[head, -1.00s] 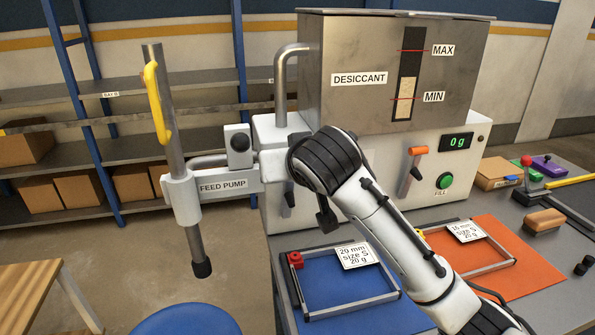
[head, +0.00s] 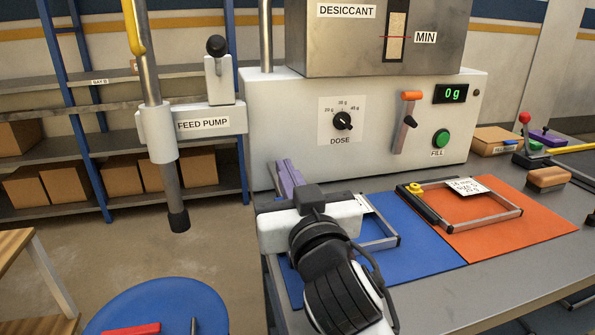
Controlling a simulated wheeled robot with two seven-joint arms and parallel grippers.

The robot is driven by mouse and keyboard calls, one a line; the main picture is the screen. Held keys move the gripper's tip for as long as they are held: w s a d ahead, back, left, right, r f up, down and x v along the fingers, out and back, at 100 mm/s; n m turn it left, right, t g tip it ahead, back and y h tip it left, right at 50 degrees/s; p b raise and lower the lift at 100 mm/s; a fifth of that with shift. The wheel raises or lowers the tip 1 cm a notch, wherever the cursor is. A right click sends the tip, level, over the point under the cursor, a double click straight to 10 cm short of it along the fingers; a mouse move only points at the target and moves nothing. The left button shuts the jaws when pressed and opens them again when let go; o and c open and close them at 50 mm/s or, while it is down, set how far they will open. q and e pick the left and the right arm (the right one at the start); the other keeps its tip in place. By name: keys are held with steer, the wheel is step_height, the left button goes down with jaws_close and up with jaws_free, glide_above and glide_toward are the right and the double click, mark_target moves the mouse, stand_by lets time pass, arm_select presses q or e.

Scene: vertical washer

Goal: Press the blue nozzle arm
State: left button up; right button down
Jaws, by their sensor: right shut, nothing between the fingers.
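I cannot make out a blue nozzle arm in the head view. My right gripper (head: 289,178) is low in the middle, at the left end of the blue mat (head: 435,253) and in front of the white machine base. Its slim purple fingers are together and empty, pointing away from me. The gripper body hides the left part of the mat and of the metal frame (head: 385,241) on it. My left gripper is out of view.
The white dispenser (head: 365,168) has a dose dial (head: 342,121), an orange-tipped lever (head: 410,97) and a green fill button (head: 441,138). The feed pump's upright pipe (head: 172,190) hangs at left. A blue round stool (head: 165,305) and an orange mat (head: 540,228) flank the work area.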

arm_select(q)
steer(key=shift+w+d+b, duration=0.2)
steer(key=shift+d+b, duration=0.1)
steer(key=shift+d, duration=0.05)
arm_select(e)
steer(key=shift+s+d+f, duration=0.1)
steer(key=shift+s+f, duration=0.05)
steer(key=shift+f, duration=0.35)
steer(key=shift+s+f, duration=0.15)
steer(key=shift+f, duration=0.3)
